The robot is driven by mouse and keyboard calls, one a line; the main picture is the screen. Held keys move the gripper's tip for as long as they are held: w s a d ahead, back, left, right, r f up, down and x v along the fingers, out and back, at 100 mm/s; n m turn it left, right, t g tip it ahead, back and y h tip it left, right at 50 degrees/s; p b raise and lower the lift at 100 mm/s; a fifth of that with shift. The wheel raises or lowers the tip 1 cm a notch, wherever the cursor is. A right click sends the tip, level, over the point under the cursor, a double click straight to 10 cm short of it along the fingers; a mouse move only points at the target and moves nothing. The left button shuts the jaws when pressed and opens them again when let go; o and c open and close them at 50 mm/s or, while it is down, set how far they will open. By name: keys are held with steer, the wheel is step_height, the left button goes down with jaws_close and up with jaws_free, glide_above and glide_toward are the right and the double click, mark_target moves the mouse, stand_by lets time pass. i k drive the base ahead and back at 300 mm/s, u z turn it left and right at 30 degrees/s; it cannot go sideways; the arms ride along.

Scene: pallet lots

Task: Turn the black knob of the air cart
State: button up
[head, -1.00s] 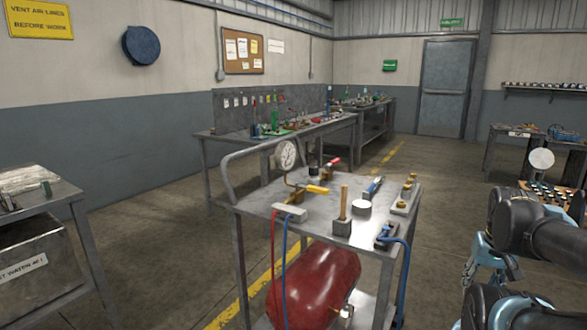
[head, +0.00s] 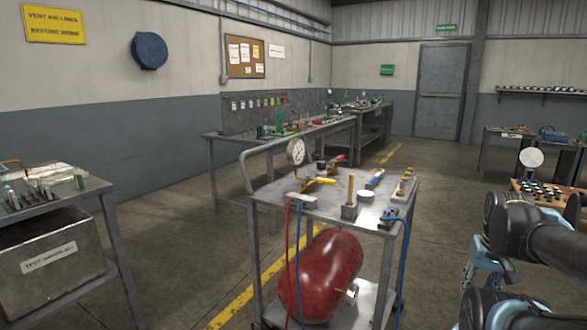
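The air cart (head: 285,206) is a grey metal cart with a push handle at its left end, standing in the middle of the head view. A small black knob (head: 320,167) shows on its top, just right of the round pressure gauge (head: 296,152). A red tank (head: 322,272) lies on the lower shelf. My gripper (head: 478,272) is at the lower right, partly behind my dark arm links. It is clear of the cart and far from the knob. Its fingertips are too small and too covered to tell open from shut.
On the cart top stand a yellow-handled valve (head: 324,181), a wooden-handled tool (head: 350,195), a white disc (head: 366,194) and a brass-fitting block (head: 404,188). Blue and red hoses hang down. A bench (head: 95,190) stands at left. Floor between bench and cart is free.

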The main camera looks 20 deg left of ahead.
mark_target(321, 165)
steer(key=k, duration=0.55)
steer(key=z, duration=1.15)
steer(key=i, duration=2.35)
steer(key=u, duration=3.1)
